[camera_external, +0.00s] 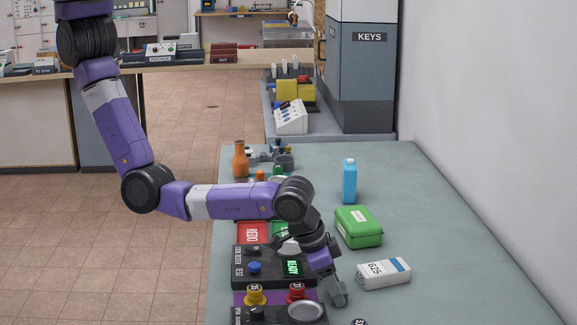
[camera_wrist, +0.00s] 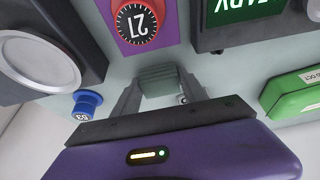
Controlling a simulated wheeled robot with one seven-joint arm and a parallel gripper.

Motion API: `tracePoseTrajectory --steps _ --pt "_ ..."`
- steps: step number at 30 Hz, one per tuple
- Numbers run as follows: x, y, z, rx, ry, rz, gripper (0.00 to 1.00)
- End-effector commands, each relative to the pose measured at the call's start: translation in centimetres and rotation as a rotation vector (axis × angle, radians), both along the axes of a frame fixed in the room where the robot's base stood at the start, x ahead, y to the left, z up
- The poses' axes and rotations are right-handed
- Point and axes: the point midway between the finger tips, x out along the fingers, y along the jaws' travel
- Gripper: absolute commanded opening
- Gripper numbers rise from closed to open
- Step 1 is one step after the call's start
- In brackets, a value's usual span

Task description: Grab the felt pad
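A small grey-green ribbed block (camera_wrist: 158,74), which looks like the felt pad, lies on the table just ahead of my gripper in the wrist view. My gripper (camera_wrist: 160,88) points down at it with its two fingers apart, one on each side of the block. Whether the fingers touch it I cannot tell. In the external view my gripper (camera_external: 339,296) is low over the table, right of the dark control panel. The pad does not show clearly there, and the fingers partly hide that spot.
The dark panel (camera_external: 245,280) with knobs stands close on the left. A white box (camera_external: 383,274), green case (camera_external: 358,228) and blue bottle (camera_external: 349,182) stand to the right. The table (camera_external: 450,225) is clear at right.

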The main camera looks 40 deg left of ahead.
Motion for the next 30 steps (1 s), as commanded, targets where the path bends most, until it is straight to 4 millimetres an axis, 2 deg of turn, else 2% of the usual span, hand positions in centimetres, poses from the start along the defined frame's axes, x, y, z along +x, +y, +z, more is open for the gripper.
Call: tracePoseTrajectory --steps 1,5,6,14,19,23,30 --pt "0.0 0.0 0.0 0.000 0.000 0.000 0.39" --pt "0.0 0.0 0.0 0.000 0.000 0.000 0.14" --pt "0.0 0.0 0.0 0.000 0.000 0.000 0.11" --pt "0.0 0.0 0.2 0.000 0.000 0.000 0.11" --pt "0.1 -0.1 1.3 -0.002 0.000 0.001 0.11" --pt "0.1 -0.1 3.4 -0.005 -0.001 0.001 0.11" --pt "0.1 -0.2 10.0 -0.007 -0.002 0.001 0.11"
